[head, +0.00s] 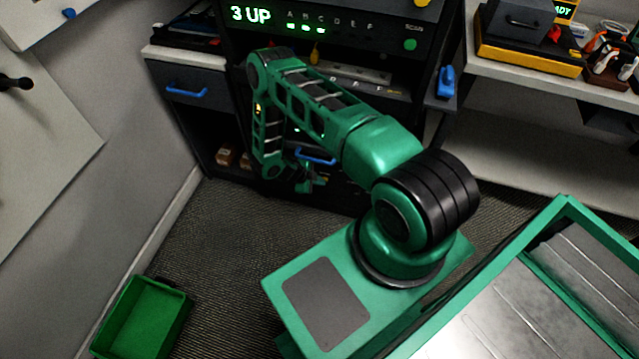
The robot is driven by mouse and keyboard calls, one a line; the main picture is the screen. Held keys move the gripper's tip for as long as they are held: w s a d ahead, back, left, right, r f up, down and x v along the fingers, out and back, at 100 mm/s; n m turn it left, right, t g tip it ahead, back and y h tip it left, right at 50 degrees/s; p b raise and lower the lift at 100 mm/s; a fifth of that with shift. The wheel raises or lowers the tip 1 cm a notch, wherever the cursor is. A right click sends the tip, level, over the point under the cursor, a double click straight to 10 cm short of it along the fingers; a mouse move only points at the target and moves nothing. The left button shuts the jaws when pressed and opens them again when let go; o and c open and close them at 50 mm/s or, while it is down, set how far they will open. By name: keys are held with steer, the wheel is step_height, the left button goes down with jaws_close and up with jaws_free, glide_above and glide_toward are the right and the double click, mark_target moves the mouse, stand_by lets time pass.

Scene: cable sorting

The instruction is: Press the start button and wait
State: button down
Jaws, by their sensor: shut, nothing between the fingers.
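A dark rack panel carries a green "3 UP" display (250,14) and a row of letters, with green lamps lit under A, B and C. A round green button (410,44) sits at the panel's right, below the word "SCAN"; no label reading "start" can be made out. A yellow and black device (530,45) on the right bench has a lit sign ending in "DY". My gripper (316,184) is low in front of the rack, well below the green button and apart from it. It is small and partly hidden by my arm; it is shut and empty.
A blue-handled drawer (187,92) is at the rack's left. A blue object (446,82) hangs at its right side. A white bench (480,68) holds tools at the right. A green bin (142,318) stands on the floor at lower left. Carpet between bin and rack is clear.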

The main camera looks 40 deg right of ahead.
steer(key=shift+w+d+r, duration=0.1)
steer(key=shift+w+d, duration=0.55)
steer(key=shift+d, duration=0.25)
steer(key=s+a+r, duration=0.3)
steer(key=a+r, duration=0.4)
steer(key=a, duration=0.3)
steer(key=shift+a+r, duration=0.2)
steer(key=shift+r, duration=0.1)
steer(key=shift+w, duration=0.1)
